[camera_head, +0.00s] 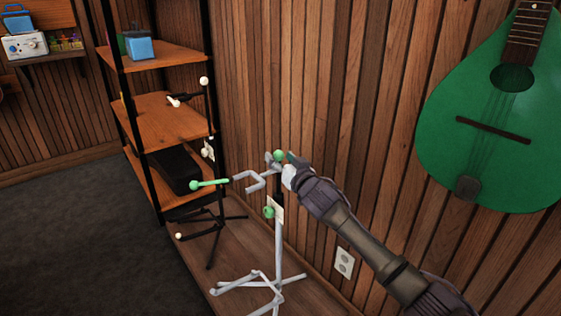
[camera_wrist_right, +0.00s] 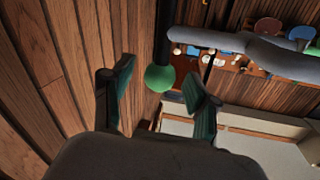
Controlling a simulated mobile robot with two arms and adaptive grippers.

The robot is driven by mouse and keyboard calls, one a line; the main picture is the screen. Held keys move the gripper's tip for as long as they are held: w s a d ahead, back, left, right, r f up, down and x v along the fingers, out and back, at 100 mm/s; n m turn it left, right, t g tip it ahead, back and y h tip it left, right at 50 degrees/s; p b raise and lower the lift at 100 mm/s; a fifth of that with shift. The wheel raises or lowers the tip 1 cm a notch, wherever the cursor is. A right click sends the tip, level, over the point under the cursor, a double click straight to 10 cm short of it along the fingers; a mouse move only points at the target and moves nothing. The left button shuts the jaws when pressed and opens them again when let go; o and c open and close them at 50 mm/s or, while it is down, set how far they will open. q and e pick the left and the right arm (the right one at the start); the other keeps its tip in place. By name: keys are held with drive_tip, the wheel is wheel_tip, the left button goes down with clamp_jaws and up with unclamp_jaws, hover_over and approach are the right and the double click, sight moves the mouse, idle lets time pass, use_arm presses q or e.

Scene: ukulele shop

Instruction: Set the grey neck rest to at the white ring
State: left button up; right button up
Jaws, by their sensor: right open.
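A light-grey stand (camera_head: 278,245) stands upright by the slatted wall, its legs spread on the wooden floor strip. Its grey neck rest (camera_head: 254,184), a forked yoke with a green-tipped arm, is at the top. It also crosses the upper right of the wrist view (camera_wrist_right: 250,50). A green knob (camera_head: 280,155) sits at the neck rest, and another green knob (camera_head: 269,212) is lower on the post. My right gripper (camera_head: 284,165) is at the upper knob. In the wrist view, its fingers are open around the green knob (camera_wrist_right: 160,78) on a dark rod. I cannot make out the white ring.
A black stand (camera_head: 216,222) with white knobs stands behind to the left, in front of a black-framed shelf (camera_head: 160,118). A green ukulele (camera_head: 490,125) hangs on the wall at right. Dark carpet is clear at left.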

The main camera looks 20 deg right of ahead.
drive_tip(key=shift+w, duration=0.15)
drive_tip(key=shift+c, duration=0.2)
clamp_jaws()
